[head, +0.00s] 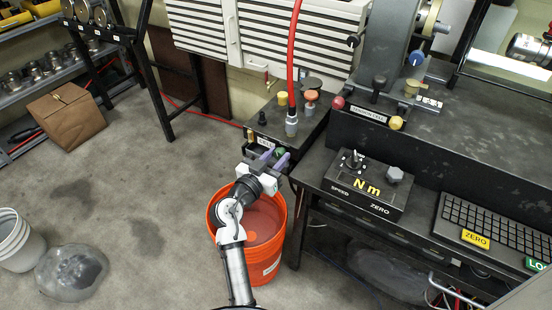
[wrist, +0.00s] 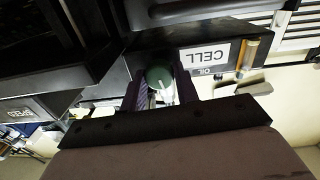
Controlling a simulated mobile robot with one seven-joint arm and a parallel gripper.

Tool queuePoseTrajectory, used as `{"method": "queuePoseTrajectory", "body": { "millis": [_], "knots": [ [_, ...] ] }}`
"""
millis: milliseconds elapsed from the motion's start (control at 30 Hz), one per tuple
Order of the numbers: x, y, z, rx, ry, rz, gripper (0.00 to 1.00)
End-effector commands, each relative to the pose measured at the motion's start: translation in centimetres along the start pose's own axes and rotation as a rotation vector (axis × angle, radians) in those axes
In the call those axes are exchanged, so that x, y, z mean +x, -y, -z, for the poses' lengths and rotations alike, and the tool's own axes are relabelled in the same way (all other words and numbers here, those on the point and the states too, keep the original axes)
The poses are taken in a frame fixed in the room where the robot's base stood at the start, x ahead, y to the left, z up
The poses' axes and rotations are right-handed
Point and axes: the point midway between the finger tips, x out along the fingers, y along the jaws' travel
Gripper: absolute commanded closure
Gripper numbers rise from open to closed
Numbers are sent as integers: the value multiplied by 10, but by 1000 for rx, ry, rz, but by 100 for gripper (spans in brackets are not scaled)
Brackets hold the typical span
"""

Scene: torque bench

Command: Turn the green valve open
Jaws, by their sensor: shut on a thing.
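The green valve (head: 280,151) is a small round knob on the front of the black box labelled CELL. It also shows in the wrist view (wrist: 159,78), with a pale mark on its face. My gripper (head: 274,158) has purple fingers and reaches the front of the box. In the wrist view my gripper (wrist: 160,90) has one finger on each side of the green knob, shut on it. The fingers hide the knob's sides.
An orange bucket (head: 278,262) stands on the floor under my arm. A red hose (head: 294,60) rises from the CELL box (wrist: 205,55). To the right is a black bench with an Nm control box (head: 350,188) and a keyboard (head: 495,225). The floor at left is mostly free.

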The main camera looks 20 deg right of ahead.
Motion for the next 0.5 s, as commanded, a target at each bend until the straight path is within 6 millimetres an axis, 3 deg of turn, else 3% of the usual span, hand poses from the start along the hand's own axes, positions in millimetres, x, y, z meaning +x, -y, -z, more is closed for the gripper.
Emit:
{"method": "queuePoseTrajectory", "body": {
  "millis": [500],
  "knots": [
    [0,0,-1,-486,-14,2,92]
  ]
}}
